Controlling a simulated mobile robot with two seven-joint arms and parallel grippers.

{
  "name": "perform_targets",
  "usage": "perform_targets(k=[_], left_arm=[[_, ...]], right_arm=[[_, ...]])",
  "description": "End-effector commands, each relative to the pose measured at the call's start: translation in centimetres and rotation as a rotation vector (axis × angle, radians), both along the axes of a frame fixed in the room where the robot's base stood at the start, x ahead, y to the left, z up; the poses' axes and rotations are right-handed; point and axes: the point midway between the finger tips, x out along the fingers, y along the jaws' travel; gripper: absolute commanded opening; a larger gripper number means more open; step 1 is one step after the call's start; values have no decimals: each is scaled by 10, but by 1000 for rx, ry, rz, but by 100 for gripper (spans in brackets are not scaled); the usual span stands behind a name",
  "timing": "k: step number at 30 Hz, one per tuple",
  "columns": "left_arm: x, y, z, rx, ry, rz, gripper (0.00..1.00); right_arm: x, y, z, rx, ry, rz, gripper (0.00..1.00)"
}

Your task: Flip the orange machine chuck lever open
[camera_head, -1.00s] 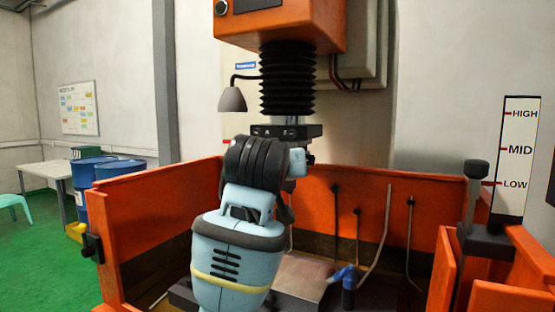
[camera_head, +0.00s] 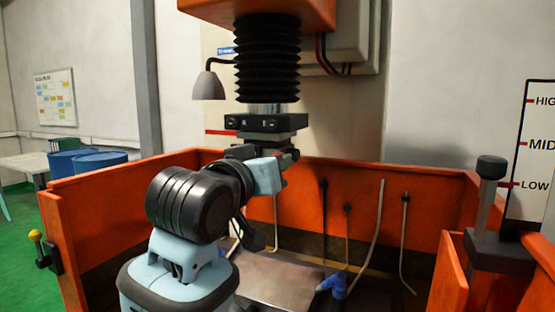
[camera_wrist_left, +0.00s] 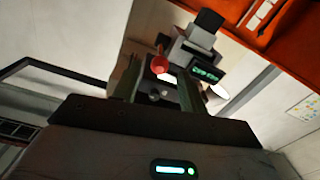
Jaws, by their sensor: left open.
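The orange machine's dark chuck (camera_head: 266,124) hangs below the black bellows over the orange-walled tank. In the left wrist view the chuck (camera_wrist_left: 203,62) shows a small green display. A red ball knob (camera_wrist_left: 160,65), apparently on the chuck lever, shows between the finger ends of my left gripper (camera_wrist_left: 159,70). My left gripper is open, with one finger on each side of the knob in the picture. I cannot tell whether a finger touches it. My right gripper is not in view.
The orange tank wall (camera_head: 370,205) surrounds the work area, with several thin pipes inside. A blue nozzle (camera_head: 333,284) stands low in the tank. A lamp (camera_head: 208,84) hangs left of the bellows (camera_head: 267,58). A level gauge (camera_head: 530,150) stands at the right.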

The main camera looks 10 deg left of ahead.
Motion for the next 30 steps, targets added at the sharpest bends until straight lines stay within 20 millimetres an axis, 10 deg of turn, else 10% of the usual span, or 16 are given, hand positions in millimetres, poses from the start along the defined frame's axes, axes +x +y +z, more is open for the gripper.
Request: perform_targets(k=[22, 30], left_arm=[[46, -14, 0, 0, -1, 0, 42], [46, -14, 0, 0, 0, 0, 10]], right_arm=[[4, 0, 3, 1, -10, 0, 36], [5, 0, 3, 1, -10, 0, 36]])
